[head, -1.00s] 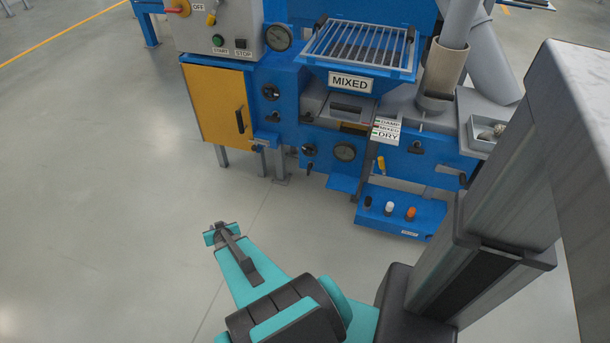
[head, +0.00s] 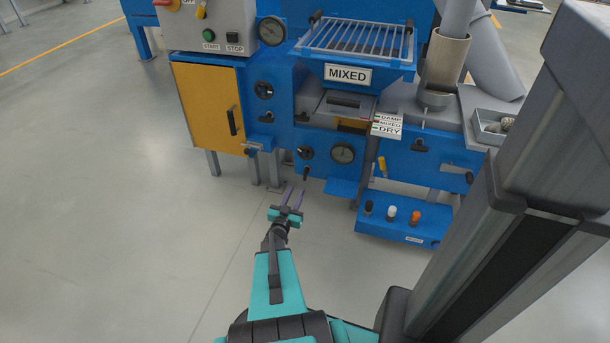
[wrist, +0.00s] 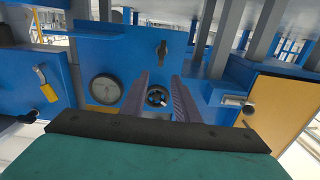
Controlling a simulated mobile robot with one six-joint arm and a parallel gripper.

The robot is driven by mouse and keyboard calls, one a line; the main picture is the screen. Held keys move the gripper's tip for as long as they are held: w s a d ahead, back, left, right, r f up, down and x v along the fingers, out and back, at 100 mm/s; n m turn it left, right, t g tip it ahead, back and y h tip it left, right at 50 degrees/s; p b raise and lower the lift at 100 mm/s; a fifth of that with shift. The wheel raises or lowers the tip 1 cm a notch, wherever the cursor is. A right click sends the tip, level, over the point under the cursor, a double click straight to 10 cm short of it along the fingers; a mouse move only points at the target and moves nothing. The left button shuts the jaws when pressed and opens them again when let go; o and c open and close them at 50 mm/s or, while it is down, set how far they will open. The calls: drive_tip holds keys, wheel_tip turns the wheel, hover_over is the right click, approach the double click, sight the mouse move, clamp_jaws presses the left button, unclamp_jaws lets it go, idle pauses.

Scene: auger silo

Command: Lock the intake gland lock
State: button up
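No label marks the intake gland lock, so I cannot tell which fitting it is. A round dark knob (head: 306,153) sits on the lower blue panel, left of a gauge (head: 343,153). A small black lever (head: 306,172) hangs below the knob. My gripper (head: 296,190) is open and empty, in front of and below this panel. In the wrist view, which looks upside down, the round knob (wrist: 157,96) shows between the two fingers and the black lever (wrist: 162,50) just beyond their tips. No contact is visible.
A yellow door (head: 212,105) stands left of the panel. Another round knob (head: 263,90) is higher up. Open floor lies left.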

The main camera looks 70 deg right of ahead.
sight(305, 173)
drive_tip(key=shift+d, duration=0.15)
drive_tip(key=d+b, duration=0.1)
drive_tip(key=d, duration=0.3)
drive_tip(key=d+b, duration=0.1)
drive_tip(key=d, duration=0.3)
drive_tip(key=d+b, duration=0.1)
drive_tip(key=d, duration=0.3)
drive_tip(key=shift+w+f, duration=0.1)
drive_tip(key=shift+w, duration=0.25)
drive_tip(key=shift+w+d, duration=0.1)
drive_tip(key=shift+d, duration=0.65)
clamp_jaws()
